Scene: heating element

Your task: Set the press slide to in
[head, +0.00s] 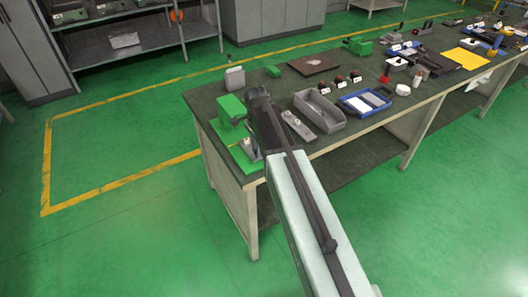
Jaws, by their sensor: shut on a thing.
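The green press (231,112) stands at the near left corner of the dark workbench, with a green base (243,160) in front of it. My arm reaches up from the bottom of the picture and bends down at the press. My gripper (250,150) is small and dark here, low at the press's right side. It is shut on the press slide, as far as this view shows. The slide itself is mostly hidden by my gripper and arm, so its exact position cannot be told.
Right of my arm on the bench (196,103) are a grey plate with knobs (298,125), a grey bin (319,112) and a blue tray (345,106). Behind are a grey box (235,78) and a brown board (313,64). The green floor left of the bench is clear.

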